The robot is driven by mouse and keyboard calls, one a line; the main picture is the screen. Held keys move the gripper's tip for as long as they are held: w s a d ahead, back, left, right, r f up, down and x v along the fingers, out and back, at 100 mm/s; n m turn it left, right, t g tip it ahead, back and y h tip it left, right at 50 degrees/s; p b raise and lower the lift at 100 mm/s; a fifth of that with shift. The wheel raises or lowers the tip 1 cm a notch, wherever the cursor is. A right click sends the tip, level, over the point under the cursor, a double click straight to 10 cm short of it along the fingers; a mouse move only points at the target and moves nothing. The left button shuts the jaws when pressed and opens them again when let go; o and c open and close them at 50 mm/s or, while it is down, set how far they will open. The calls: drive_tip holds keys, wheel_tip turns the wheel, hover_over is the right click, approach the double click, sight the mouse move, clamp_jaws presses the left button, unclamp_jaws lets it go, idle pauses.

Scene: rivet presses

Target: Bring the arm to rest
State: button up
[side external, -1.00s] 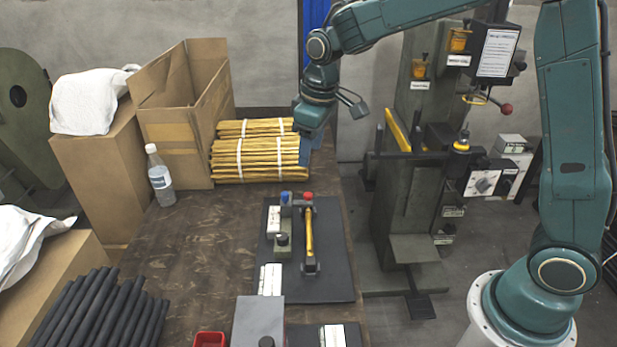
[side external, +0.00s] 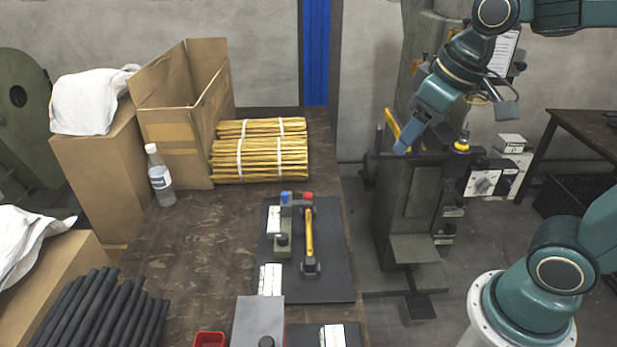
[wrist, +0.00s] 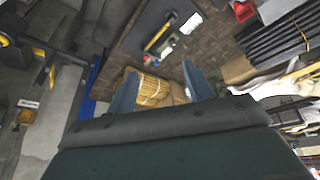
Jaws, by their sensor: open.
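My gripper (side external: 403,150) hangs in the air in front of the dark green press (side external: 405,200), right of the table, pointing down and to the left in the side view. In the wrist view my gripper (wrist: 160,85) shows two blue fingers spread apart with nothing between them. From the side view alone, any contact between the fingertips and the press cannot be told. My arm reaches in from the right.
The table (side external: 190,255) holds bundled yellow rods (side external: 260,160), an open cardboard box (side external: 180,130), a bottle (side external: 160,178), black rods (side external: 95,312) and a dark mat (side external: 335,265) with a fixture and a yellow-handled tool. Floor right of the press is partly free.

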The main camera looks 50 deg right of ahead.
drive_tip(key=s+f+m+t, duration=0.1)
drive_tip(key=s, duration=0.7)
drive_tip(key=shift+d+f, duration=0.25)
drive_tip(key=shift+d, duration=0.05)
